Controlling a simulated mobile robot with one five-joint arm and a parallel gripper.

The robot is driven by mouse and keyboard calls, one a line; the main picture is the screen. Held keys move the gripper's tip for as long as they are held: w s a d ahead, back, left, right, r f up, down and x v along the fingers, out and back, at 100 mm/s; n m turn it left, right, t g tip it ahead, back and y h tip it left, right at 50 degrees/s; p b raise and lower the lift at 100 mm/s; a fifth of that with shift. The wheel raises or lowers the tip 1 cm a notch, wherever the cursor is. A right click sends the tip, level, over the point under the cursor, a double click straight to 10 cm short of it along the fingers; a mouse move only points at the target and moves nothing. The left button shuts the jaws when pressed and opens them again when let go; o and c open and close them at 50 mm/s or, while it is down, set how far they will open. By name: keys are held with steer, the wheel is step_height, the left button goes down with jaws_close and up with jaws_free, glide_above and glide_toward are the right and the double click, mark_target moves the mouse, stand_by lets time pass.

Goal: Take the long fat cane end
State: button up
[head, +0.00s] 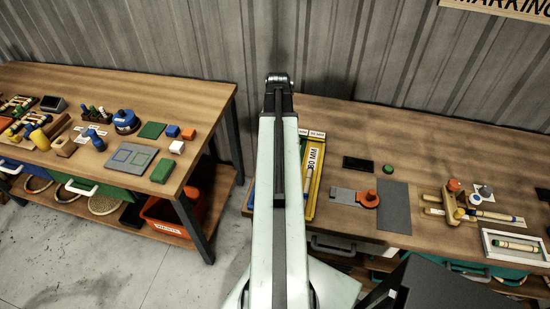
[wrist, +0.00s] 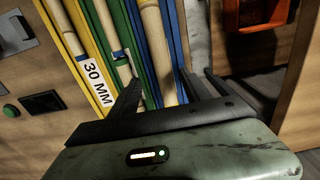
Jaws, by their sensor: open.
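In the wrist view several pale cane pieces lie in coloured channels. One cane (wrist: 66,30) lies in the yellow channel (wrist: 92,62) labelled 30 MM. A thinner cane (wrist: 104,25) lies in a green channel, and another cane (wrist: 156,55) lies farther right beside green and blue strips. No cane is seen held. In the head view my own arm hides the gripper and most of the channels.
An orange bin (wrist: 262,10) is at the right of the wrist view. In the head view the right bench (head: 440,140) holds the yellow channel (head: 314,175), a grey mat (head: 394,205) and a white tray (head: 515,245). The left bench (head: 100,90) carries blocks and tools.

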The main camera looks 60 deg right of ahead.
steer(key=f+b, duration=0.5)
steer(key=shift+w+a+f, duration=0.15)
steer(key=shift+a+f, duration=0.05)
steer(key=shift+a, duration=0.15)
steer(key=shift+r, duration=0.2)
jaws_close()
steer(key=shift+r, duration=0.1)
